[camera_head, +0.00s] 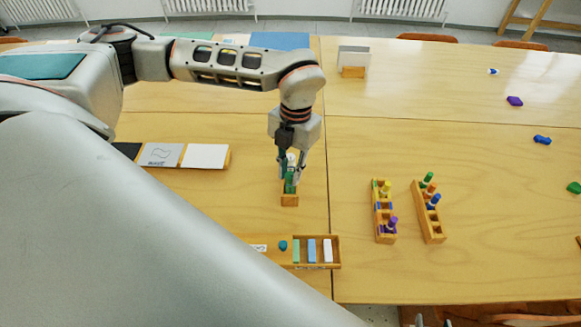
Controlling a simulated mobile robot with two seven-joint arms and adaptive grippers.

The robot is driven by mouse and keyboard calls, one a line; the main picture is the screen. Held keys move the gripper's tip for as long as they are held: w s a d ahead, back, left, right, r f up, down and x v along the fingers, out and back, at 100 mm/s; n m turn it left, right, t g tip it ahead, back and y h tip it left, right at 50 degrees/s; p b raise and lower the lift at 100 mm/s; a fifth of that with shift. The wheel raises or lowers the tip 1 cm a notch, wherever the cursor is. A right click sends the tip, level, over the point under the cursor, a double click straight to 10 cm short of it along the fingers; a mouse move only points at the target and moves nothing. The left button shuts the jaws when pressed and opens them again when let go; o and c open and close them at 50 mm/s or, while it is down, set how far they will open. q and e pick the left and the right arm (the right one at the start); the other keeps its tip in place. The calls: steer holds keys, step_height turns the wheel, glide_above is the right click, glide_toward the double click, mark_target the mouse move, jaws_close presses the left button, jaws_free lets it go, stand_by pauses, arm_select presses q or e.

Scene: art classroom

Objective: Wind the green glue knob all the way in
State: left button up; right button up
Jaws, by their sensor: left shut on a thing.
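A green glue stick (291,187) stands upright at a small wooden block (289,201) near the middle of the table. Something pale shows at its upper end between my fingers. My left gripper (290,180) comes down from above with its fingers on both sides of the green glue and is shut on it. The fingers partly cover the glue, so I cannot clearly tell the knob from the body or how far it is wound. My right gripper is not in view.
A wooden tray (335,257) with coloured sticks lies in front. Two wooden racks (378,222) (420,205) with coloured glue pieces stand to the right. Pale cards (207,155) lie at left. Loose caps dot the far right, where the table is mostly clear.

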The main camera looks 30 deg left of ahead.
arm_select(q)
steer(key=n+b, duration=0.1)
steer(key=n, duration=0.4)
steer(key=shift+f+h, duration=0.15)
steer(key=shift+h, duration=0.15)
steer(key=n, duration=0.5)
steer(key=shift+n+t+h+b, duration=0.3)
steer(key=o, duration=1.5)
